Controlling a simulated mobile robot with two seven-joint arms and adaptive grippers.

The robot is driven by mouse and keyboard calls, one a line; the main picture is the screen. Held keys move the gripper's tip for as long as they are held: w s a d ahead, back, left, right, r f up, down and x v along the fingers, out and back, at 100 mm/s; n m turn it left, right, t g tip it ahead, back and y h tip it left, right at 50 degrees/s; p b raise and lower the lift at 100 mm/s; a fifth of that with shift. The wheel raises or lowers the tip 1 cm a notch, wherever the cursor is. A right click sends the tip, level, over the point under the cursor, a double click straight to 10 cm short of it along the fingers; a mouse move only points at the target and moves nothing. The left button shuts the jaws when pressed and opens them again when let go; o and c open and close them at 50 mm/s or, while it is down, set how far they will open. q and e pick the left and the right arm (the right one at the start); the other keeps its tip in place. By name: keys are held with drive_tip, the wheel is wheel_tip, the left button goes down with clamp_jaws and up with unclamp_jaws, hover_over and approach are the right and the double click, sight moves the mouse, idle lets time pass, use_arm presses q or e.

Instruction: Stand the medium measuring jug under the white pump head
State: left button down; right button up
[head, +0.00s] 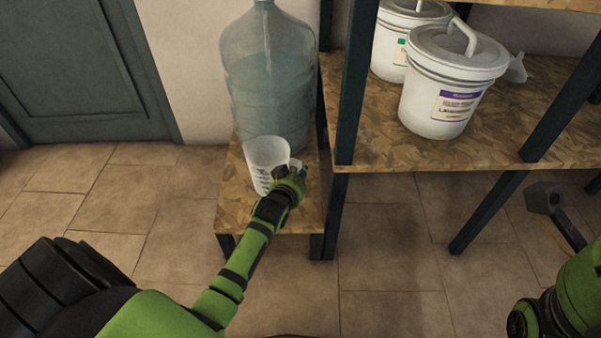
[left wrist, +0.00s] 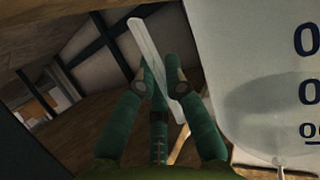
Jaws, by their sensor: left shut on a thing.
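The measuring jug (head: 265,160) is a translucent white cup with dark printed marks, upright or nearly so. I cannot tell its size class, as no other jug clearly shows. My left gripper (head: 292,176) is shut on its handle at the jug's right side. In the left wrist view the green fingers (left wrist: 160,92) close around the pale handle strip (left wrist: 142,50), with the jug wall (left wrist: 255,75) at right. The jug is over the low wooden stand, in front of the big bottle; whether it touches the stand is unclear. I cannot identify the white pump head.
A large clear bottle (head: 268,85) stands on the low stand (head: 229,215). White lidded drums (head: 440,100) (head: 386,55) stand on the shelf (head: 375,145) at right, a small white object (head: 516,68) behind them. A dark shelf post (head: 350,80) rises close right of the stand.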

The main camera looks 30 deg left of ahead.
use_arm(q)
drive_tip(key=shift+p, duration=0.4)
idle(0.3)
drive_tip(key=c, duration=1.6)
unclamp_jaws()
drive_tip(key=shift+o, duration=0.6)
drive_tip(key=o, duration=0.5)
drive_tip(key=shift+f, duration=0.1)
